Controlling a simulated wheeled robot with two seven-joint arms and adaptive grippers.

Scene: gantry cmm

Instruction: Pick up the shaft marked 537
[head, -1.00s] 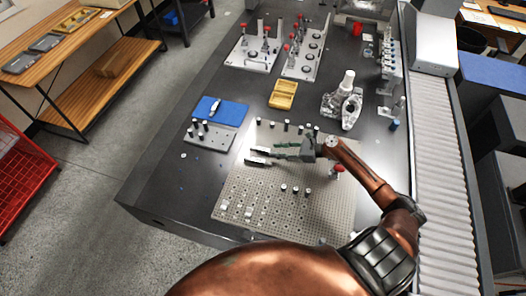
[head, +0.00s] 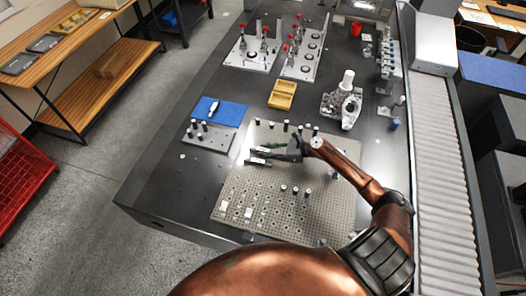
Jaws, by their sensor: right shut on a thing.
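My right gripper (head: 260,156) reaches in from the right over the upper part of the perforated plate (head: 245,190). Its two dark fingers point left and are shut on a small shaft, mostly hidden between them. I cannot read any number on it. Other short dark shafts with pale tops stand upright on the plate: a row along its far edge, such as this shaft (head: 286,125), and a group nearer me, such as this one (head: 295,190). More stand on a grey block (head: 207,137) at the left. Their markings are too small to read. My left gripper is out of view.
A blue mat (head: 228,113) with a small pale part lies behind the grey block. A yellow tray (head: 282,94) and a metal casting (head: 342,104) stand further back. Fixtures with red knobs (head: 298,55) are at the far end.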

